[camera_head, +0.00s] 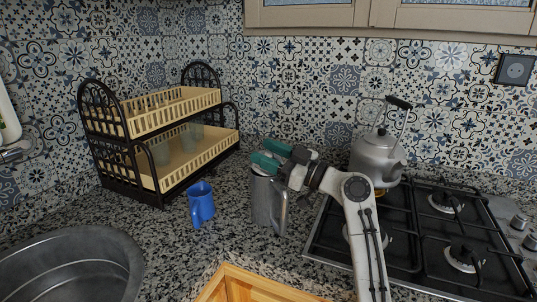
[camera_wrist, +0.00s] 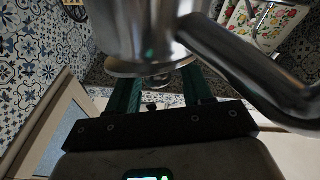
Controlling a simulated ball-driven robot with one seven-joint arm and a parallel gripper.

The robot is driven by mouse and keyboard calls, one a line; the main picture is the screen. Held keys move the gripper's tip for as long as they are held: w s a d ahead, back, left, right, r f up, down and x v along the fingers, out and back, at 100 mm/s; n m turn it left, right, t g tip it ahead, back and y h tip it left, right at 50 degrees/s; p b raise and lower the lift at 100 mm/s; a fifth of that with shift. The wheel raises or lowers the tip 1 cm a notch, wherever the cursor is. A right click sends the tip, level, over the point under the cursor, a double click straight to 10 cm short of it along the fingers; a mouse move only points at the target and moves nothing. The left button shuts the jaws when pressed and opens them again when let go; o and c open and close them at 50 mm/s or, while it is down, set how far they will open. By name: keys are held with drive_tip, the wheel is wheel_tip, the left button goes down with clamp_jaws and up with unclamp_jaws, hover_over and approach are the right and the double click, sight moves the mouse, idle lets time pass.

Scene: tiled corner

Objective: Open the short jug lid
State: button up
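The steel jug (camera_head: 264,203) stands upright on the speckled counter, its handle toward the front right. In the wrist view the jug (camera_wrist: 140,28) fills the top, upside down in the picture, with its handle (camera_wrist: 245,68) crossing to the right. Its lid (camera_wrist: 150,68) looks closed, with a small knob below it in the picture. In the head view the lid is largely hidden by my gripper (camera_head: 268,154). The gripper's two green fingers are apart over the jug's top. In the wrist view they reach toward the lid on both sides of the knob; contact cannot be told.
A kettle (camera_head: 375,157) sits on the gas hob (camera_head: 408,232) at right. Tiled walls close the back.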

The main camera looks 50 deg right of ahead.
drive_tip(key=shift+s, duration=0.1)
drive_tip(key=b+v, duration=0.2)
drive_tip(key=v, duration=0.8)
drive_tip(key=shift+s, duration=0.3)
drive_tip(key=shift+o, duration=0.2)
